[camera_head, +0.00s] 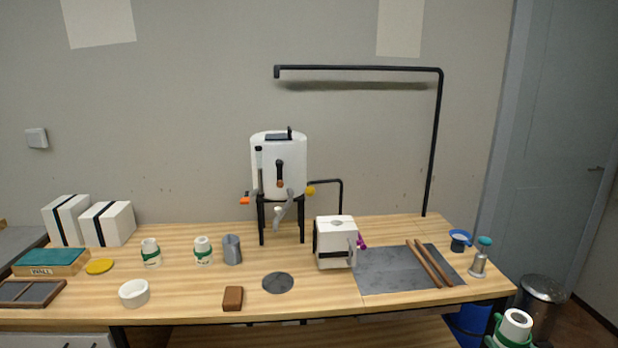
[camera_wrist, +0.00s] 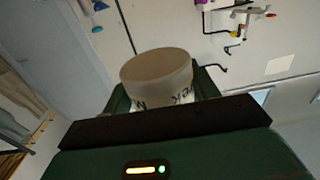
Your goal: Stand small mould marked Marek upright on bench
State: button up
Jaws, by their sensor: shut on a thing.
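The small mould (camera_head: 516,319) is a pale cylinder held in my gripper (camera_head: 512,328) at the lower right of the head view, beyond the bench's right end. It looks roughly upright there, slightly tilted. In the wrist view the mould (camera_wrist: 158,70) sits between the green fingers of my gripper (camera_wrist: 162,92), with dark lettering on its side, partly hidden, that ends in "rek". Its lower part is hidden by the gripper. The wooden bench (camera_head: 195,290) fills the middle of the head view, and the mould is apart from it.
Two white, green-banded pots (camera_head: 151,254) (camera_head: 203,251) and a grey cup (camera_head: 232,250) stand on the bench. A white ring (camera_head: 134,293), brown block (camera_head: 233,298) and grey disc (camera_head: 278,283) lie in front. A slab (camera_head: 385,275) with rods takes the right; bare wood lies between.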

jog(key=w+a+f+n+y, duration=0.1)
jog(key=w+a+f+y, duration=0.15)
jog(key=w+a, duration=0.65)
jog(key=w+a+f+m+h, duration=0.1)
jog(key=a+f+h, duration=0.1)
jog(key=a+f, duration=0.6)
jog(key=w+a+f+h, duration=0.1)
jog(key=a+f, duration=0.8)
jog(key=a, duration=0.6)
jog(key=shift+a+m+h, duration=0.3)
jog(key=shift+m+h, duration=0.05)
jog(key=shift+m, duration=0.05)
